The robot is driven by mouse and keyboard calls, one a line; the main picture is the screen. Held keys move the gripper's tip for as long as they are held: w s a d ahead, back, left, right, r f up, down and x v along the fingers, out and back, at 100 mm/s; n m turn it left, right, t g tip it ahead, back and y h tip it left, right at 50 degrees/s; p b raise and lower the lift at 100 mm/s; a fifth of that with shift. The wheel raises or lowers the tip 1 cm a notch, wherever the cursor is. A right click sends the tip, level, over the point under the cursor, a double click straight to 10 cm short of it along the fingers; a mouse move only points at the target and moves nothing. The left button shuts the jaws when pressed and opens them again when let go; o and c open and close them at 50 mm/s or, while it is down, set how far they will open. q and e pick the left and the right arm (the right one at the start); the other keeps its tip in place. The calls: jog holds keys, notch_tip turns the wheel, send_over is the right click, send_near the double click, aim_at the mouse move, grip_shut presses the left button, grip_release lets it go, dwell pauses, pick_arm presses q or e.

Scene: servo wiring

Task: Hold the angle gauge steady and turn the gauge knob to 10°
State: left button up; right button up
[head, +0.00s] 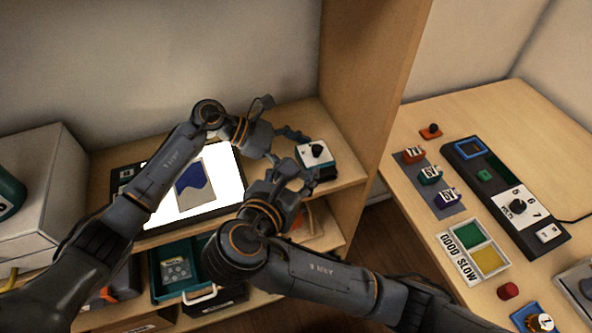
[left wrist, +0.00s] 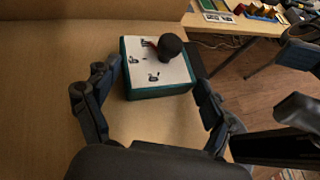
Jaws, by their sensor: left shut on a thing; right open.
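The angle gauge (head: 316,153) is a small teal box with a white face and a black knob (head: 317,150). It sits near the right end of the desk's upper shelf. In the left wrist view the gauge (left wrist: 150,75) has dark marks on its face, too small to read, and the knob (left wrist: 171,46) stands up from it. My left gripper (head: 284,122) is shut on the gauge, with its fingers (left wrist: 156,78) on either side of the box. My right gripper (head: 288,180) is open and empty, just left of and in front of the gauge.
A lit screen (head: 225,180) lies behind my arms. A wooden upright panel (head: 370,110) stands right of the gauge. The right table holds a black dial panel (head: 510,200), coloured blocks (head: 430,174) and a GOOD/SLOW tray (head: 459,262). A teal bin (head: 160,290) sits below.

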pick_arm(q)
jog(key=shift+f, duration=0.1)
jog(key=o, duration=0.7)
